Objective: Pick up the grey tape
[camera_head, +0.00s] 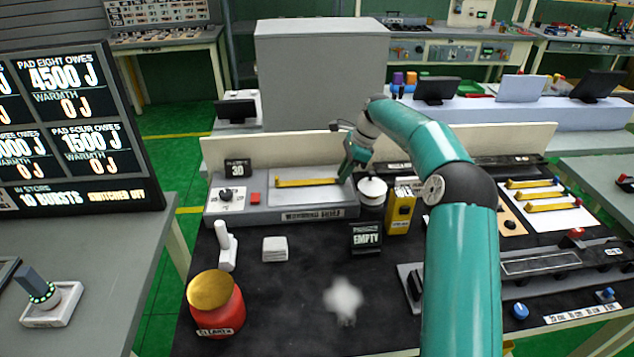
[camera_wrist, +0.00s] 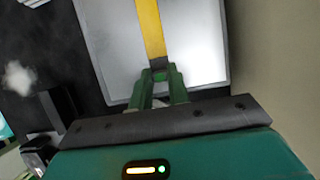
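No grey tape can be clearly identified. A yellow strip (camera_head: 306,182) with raised ends lies on a pale grey plate of the warming shelf (camera_head: 318,212). My gripper (camera_head: 348,172) is at the right end of this strip. In the wrist view, the green fingers of my gripper (camera_wrist: 162,82) stand on either side of the strip's dark end, and the yellow strip (camera_wrist: 150,28) runs away from them. Whether the fingers press on that end cannot be told. A round pot with a white top (camera_head: 372,188) stands just right of the gripper.
A yellow box (camera_head: 400,212) and a small "EMPTY" sign (camera_head: 366,239) stand near the gripper. A red jar (camera_head: 214,305), a white block (camera_head: 275,249) and a white puff (camera_head: 343,297) are on the dark bench. More yellow strips (camera_head: 545,195) lie at right. A low wall (camera_head: 250,152) runs behind.

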